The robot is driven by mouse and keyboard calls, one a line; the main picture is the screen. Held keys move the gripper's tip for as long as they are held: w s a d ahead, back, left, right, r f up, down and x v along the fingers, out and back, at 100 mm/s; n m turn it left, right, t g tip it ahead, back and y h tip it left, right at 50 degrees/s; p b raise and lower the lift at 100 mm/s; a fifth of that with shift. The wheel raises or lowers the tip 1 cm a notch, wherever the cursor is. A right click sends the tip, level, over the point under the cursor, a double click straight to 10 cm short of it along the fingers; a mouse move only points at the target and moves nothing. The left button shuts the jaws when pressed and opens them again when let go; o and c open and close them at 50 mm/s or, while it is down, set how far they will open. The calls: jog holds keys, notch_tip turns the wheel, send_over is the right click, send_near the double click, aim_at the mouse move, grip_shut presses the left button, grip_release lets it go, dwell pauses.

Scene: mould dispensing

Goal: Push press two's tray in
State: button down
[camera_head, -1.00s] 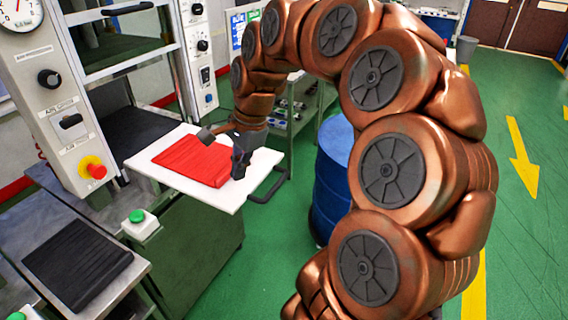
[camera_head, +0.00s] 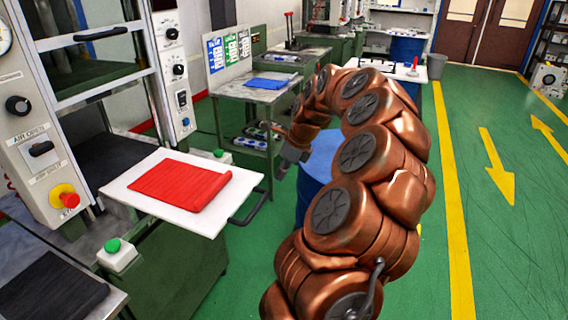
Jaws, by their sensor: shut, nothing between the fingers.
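A white tray (camera_head: 206,222) sticks out of the front of a press (camera_head: 40,150), with a red ribbed sheet (camera_head: 180,184) lying on it. Its black handle (camera_head: 250,207) is on the right end, toward the aisle. My gripper (camera_head: 281,172) is shut and empty, to the right of and beyond the tray, apart from the handle and close to a blue drum (camera_head: 318,165). Its fingertips are small and partly dark against the background. The inside of the press is mostly in shadow.
A green button box (camera_head: 117,255) stands by the tray's near side, and a dark sheet (camera_head: 50,292) lies on a bench at lower left. A table with a blue sheet (camera_head: 271,82) stands beyond. Green floor (camera_head: 500,260) is clear on the right.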

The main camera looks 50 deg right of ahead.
jog(key=w+a+f+p, duration=0.1)
jog(key=w+f+p, duration=0.1)
jog(key=w+f, duration=0.2)
jog(key=shift+w+a+f, duration=0.25)
jog(key=shift+w+a, duration=0.05)
jog(key=shift+w, duration=0.55)
